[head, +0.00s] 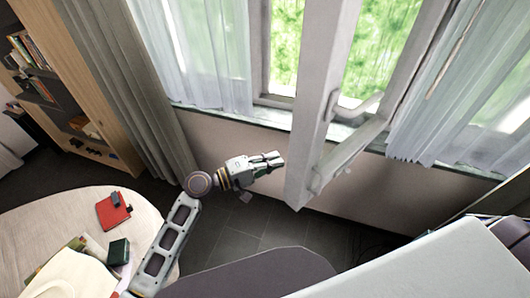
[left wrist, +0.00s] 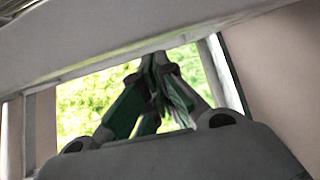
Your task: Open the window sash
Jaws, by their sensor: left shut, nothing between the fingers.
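The window sash (head: 317,100) is a white frame swung inward into the room, standing at an angle to the wall. Its lower rail (head: 350,147) runs back toward the window opening. My left gripper (head: 276,159) is just left of the sash's lower corner, with fingers together and nothing between them. In the left wrist view the closed fingertips (left wrist: 155,62) point up toward a pale frame bar (left wrist: 150,28); I cannot tell whether they touch it. My right gripper is not in view.
Sheer curtains hang left (head: 208,55) and right (head: 425,125) of the window. A round table (head: 40,228) at lower left carries a red book (head: 113,211) and other items. A bookshelf (head: 75,70) stands at upper left. Dark floor (head: 270,225) lies below the sash.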

